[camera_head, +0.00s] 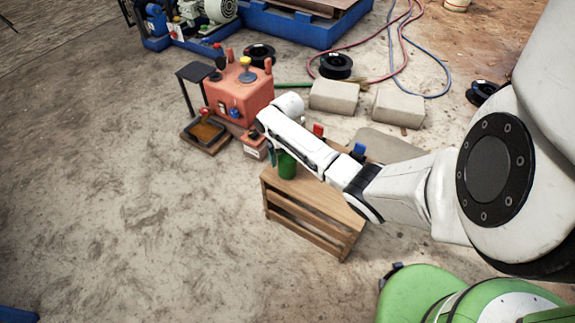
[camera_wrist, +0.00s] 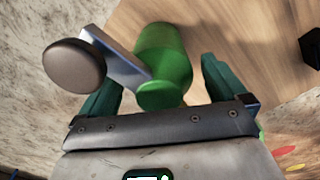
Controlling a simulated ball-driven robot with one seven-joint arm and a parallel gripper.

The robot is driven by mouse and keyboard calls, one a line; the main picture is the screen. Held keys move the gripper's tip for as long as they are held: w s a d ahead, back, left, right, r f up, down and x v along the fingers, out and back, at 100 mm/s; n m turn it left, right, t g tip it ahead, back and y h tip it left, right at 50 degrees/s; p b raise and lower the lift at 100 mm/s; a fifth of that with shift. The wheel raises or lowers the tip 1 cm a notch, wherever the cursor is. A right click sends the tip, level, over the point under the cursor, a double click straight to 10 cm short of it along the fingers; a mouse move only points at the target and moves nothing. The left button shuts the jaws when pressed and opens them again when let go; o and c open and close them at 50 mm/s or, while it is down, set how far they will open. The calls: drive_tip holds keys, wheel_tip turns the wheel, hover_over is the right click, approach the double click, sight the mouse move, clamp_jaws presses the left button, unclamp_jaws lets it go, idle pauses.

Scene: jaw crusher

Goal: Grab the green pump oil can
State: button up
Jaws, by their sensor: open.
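The green pump oil can (camera_head: 287,166) stands on a small wooden crate (camera_head: 313,207), partly hidden by my arm in the head view. In the wrist view the green can (camera_wrist: 163,60) shows with a grey lever and a dark round knob (camera_wrist: 74,65) at its upper left. My gripper (camera_wrist: 160,88) is open, with one dark green finger on each side of the can. The fingers look apart from the can's sides. In the head view my gripper (camera_head: 277,158) is at the can, mostly hidden by my wrist.
A red jaw crusher (camera_head: 240,95) with knobs stands behind the crate, with a small tray (camera_head: 206,131) at its left. Two concrete blocks (camera_head: 398,107) and hoses lie farther back. A blue-topped item (camera_head: 358,151) stands near my arm. The floor at left is clear.

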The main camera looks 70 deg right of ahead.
wheel_tip(320, 180, down, 2)
drive_tip(key=shift+f, duration=0.1)
drive_tip(key=shift+c, duration=0.5)
drive_tip(key=c, duration=1.2)
